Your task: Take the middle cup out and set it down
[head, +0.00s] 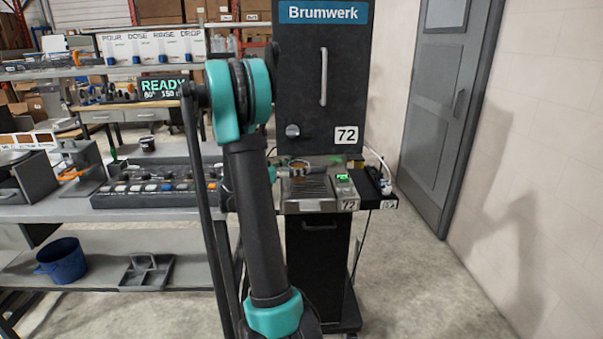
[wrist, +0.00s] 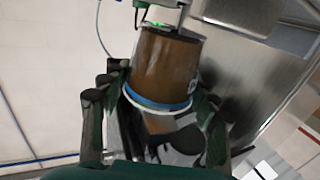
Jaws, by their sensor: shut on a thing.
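A brown cup (wrist: 166,66) with a blue and white band at one end fills the middle of the wrist view and looks tilted there. My gripper (wrist: 160,90) has one finger on each side of the cup and is shut on it. In the head view my gripper (head: 283,169) is small and partly hidden by my own arm, just over the left part of the drip tray (head: 309,204) of the black Brumwerk machine (head: 316,85). I cannot tell whether the cup touches the tray. No other cup is clear beside it.
A green-lit display (head: 343,178) and a small black shelf (head: 374,191) are at the tray's right. A button panel (head: 150,199) lies on the grey bench at left. A blue bucket (head: 62,260) stands below. A grey door (head: 446,100) and bare floor are at right.

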